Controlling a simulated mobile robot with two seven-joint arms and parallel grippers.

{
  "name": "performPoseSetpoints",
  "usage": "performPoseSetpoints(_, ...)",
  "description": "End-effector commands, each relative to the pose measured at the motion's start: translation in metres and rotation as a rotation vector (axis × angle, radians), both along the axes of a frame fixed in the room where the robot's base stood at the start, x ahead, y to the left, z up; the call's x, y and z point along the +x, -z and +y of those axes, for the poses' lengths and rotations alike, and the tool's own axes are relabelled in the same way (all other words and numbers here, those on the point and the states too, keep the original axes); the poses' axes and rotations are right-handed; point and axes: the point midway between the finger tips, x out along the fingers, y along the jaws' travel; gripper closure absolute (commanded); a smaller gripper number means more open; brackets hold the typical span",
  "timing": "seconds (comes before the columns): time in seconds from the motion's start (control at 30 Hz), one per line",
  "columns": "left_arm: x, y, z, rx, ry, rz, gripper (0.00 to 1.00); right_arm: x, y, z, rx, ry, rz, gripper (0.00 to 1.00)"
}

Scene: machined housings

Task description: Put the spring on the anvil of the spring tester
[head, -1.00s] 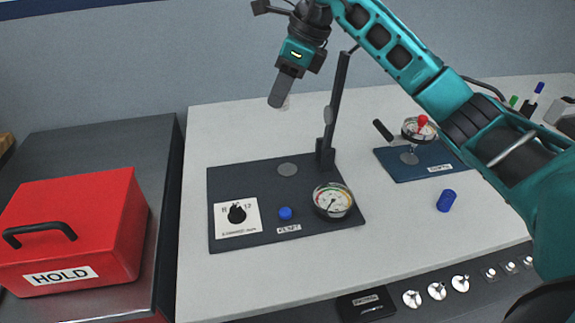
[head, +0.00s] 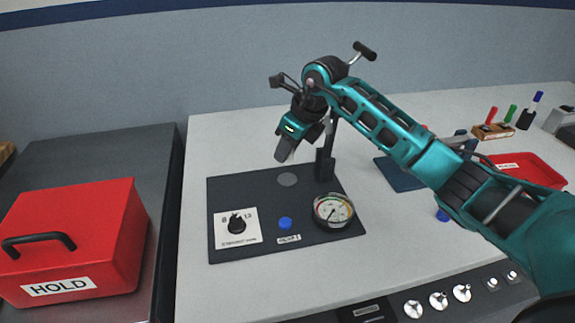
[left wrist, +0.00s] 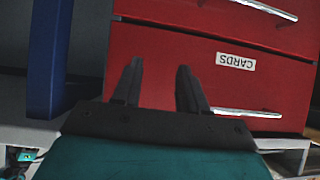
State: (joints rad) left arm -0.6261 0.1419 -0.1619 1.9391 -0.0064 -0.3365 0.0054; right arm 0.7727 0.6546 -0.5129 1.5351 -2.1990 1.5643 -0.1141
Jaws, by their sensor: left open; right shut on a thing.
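The spring tester (head: 215,190) is a dark plate with an upright column (head: 325,166), a dial gauge, a knob panel and a blue button. Its anvil (head: 287,180) is a grey disc on the plate, left of the column foot, and looks bare. My right gripper (head: 285,152) is shut, tilted downward above and behind the anvil. The spring in it cannot be made out; the fingers hide it. My left gripper (left wrist: 159,68) shows only in the left wrist view, open and empty in front of red drawers.
A red HOLD box (head: 75,240) stands on the dark bench at left. A second blue device plate (head: 398,174) lies partly behind my right arm, with a red tray (head: 530,168) beyond. The tabletop left of the tester is clear.

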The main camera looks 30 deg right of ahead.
Motion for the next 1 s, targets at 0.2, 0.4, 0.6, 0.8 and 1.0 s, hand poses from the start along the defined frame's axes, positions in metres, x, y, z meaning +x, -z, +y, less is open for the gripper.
performPoseSetpoints(0.2, 0.0, 0.001, 0.0, 0.0, 0.001, 0.001, 0.57, 0.0, 0.016, 0.001, 0.002, -0.001, 0.001, 1.0)
performPoseSetpoints(0.4, 0.0, 0.001, -0.001, -0.001, 0.002, 0.0, 0.57, -0.001, 0.046, 0.001, 0.001, -0.001, 0.003, 1.0)
performPoseSetpoints(0.6, 0.0, 0.001, -0.001, -0.001, 0.002, 0.0, 0.57, 0.0, 0.05, 0.0, 0.0, -0.001, -0.001, 1.0)
performPoseSetpoints(0.8, 0.0, 0.004, -0.001, -0.002, 0.002, -0.002, 0.57, 0.0, 0.054, 0.0, 0.0, -0.001, 0.0, 1.0)
performPoseSetpoints(1.0, 0.0, 0.003, -0.001, -0.002, 0.002, -0.003, 0.57, 0.0, 0.053, 0.0, 0.0, -0.001, 0.0, 0.53)
